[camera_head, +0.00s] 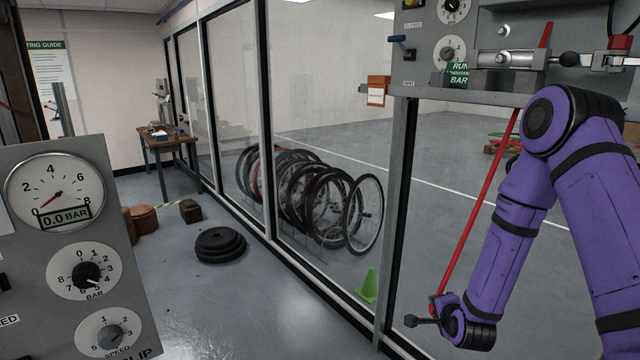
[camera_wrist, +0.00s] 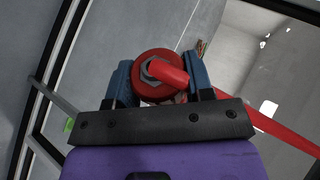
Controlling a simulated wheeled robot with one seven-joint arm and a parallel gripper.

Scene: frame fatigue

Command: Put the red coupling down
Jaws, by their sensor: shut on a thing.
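The red coupling (camera_wrist: 143,88) is a round red collar with a grey hex nut, and a red hose (camera_wrist: 265,120) leads off from it. My gripper (camera_wrist: 160,76) is shut on the coupling, with a blue finger on each side of it. In the head view, the red hose (camera_head: 478,205) runs from the upper panel down to the end of my purple arm at the lower right. The coupling is small and hard to make out there.
A gauge panel (camera_head: 75,250) reading 0.0 bar stands at the left. Behind the glass are several bicycle wheels (camera_head: 310,195) and a green cone (camera_head: 368,286). Another panel (camera_head: 425,75) hangs at the upper right.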

